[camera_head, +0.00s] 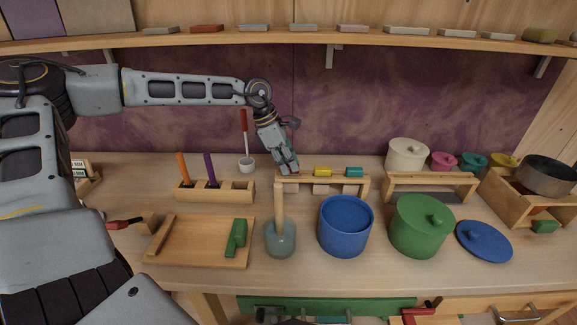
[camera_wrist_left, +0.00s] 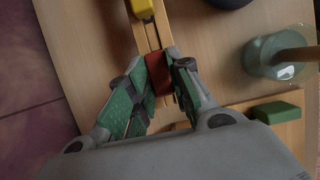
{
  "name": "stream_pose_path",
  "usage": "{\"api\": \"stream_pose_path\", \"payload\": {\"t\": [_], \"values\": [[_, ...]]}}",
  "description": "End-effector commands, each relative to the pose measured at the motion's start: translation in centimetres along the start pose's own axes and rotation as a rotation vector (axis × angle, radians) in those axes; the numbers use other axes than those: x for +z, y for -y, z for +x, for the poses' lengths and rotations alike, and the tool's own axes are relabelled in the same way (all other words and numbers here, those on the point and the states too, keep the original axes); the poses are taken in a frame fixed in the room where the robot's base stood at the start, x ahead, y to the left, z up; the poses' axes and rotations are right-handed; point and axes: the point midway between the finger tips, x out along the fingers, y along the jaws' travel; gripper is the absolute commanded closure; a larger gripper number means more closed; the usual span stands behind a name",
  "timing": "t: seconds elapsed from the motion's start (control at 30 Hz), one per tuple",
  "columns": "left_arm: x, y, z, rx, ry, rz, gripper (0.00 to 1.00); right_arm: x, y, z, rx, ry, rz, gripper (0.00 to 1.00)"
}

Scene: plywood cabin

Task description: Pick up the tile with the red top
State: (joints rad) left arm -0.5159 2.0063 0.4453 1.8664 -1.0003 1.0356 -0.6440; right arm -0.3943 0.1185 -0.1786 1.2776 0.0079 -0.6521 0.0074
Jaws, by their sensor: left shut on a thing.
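The tile with the red top (camera_wrist_left: 157,72) shows between the fingertips of my left gripper (camera_wrist_left: 158,75) in the left wrist view. In the head view the left gripper (camera_head: 288,170) is at the left end of a low wooden rack (camera_head: 330,181) and mostly hides the tile. The gripper is shut on the red tile; I cannot tell whether the tile still touches the rack. A yellow-topped tile (camera_head: 322,171) and a teal-topped tile (camera_head: 354,172) sit on the rack to the right. My right gripper is not in view.
A glass jar (camera_head: 280,240) with a wooden stick stands in front of the rack, beside a blue pot (camera_head: 345,228) and a green pot (camera_head: 421,228). A pen block (camera_head: 232,191) and tray (camera_head: 200,256) are at left. A shelf (camera_head: 290,39) runs above.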

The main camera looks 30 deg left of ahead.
Motion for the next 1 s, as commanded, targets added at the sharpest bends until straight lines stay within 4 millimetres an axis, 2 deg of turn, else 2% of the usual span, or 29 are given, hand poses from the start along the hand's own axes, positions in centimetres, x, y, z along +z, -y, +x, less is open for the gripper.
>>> {"api": "stream_pose_path", "payload": {"t": [0.57,1.0], "values": [[2.6,0.0,-6.2,0.002,0.001,0.001,0.96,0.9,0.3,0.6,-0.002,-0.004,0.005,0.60],[-0.9,-0.1,-7.4,0.003,0.004,-0.001,0.96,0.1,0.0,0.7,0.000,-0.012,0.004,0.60]]}}
